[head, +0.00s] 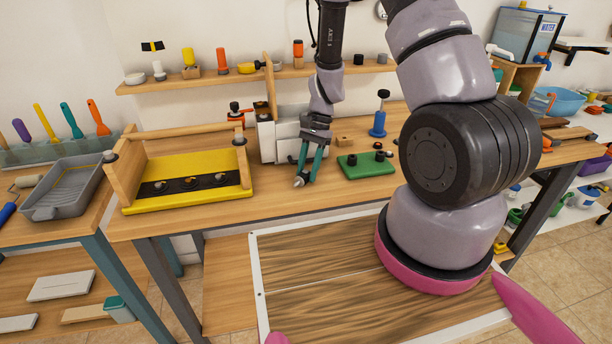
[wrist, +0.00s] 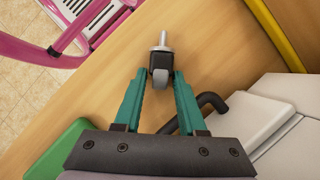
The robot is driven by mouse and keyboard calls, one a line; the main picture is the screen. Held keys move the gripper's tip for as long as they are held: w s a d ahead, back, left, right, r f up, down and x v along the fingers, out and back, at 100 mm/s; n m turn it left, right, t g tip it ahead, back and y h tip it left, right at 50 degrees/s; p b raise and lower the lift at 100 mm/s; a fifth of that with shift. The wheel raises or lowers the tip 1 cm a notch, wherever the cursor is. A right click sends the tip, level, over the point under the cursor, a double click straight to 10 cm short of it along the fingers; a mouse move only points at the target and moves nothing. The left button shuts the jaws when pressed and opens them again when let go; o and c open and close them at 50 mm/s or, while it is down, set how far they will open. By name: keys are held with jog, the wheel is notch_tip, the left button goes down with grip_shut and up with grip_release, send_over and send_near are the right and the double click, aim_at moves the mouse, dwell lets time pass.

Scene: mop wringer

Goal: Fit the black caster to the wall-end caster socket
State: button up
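My gripper (head: 304,172), with teal fingers, is shut on the black caster (head: 299,182) above the table, just right of the yellow piece. In the wrist view the caster (wrist: 160,75) sits between the fingertips (wrist: 163,80). Its silver stem points away from the gripper and its grey wheel faces me. The yellow piece (head: 226,160) lies in a wooden frame and bears a black strip (head: 158,188) with several round fittings. Which fitting is the wall-end caster socket I cannot tell at this size.
A grey-white machine (head: 268,142) with a black bent handle (wrist: 212,101) stands close beside my gripper. A green block (head: 352,170) with small dark parts lies to the right, near a blue stand (head: 379,124). A grey paint tray (head: 70,188) is at far left.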

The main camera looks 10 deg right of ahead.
grip_shut()
jog(key=shift+r, duration=0.5)
dwell(0.4)
jog(key=shift+r, duration=2.4)
jog(key=shift+c, duration=1.4)
grip_release()
grip_shut()
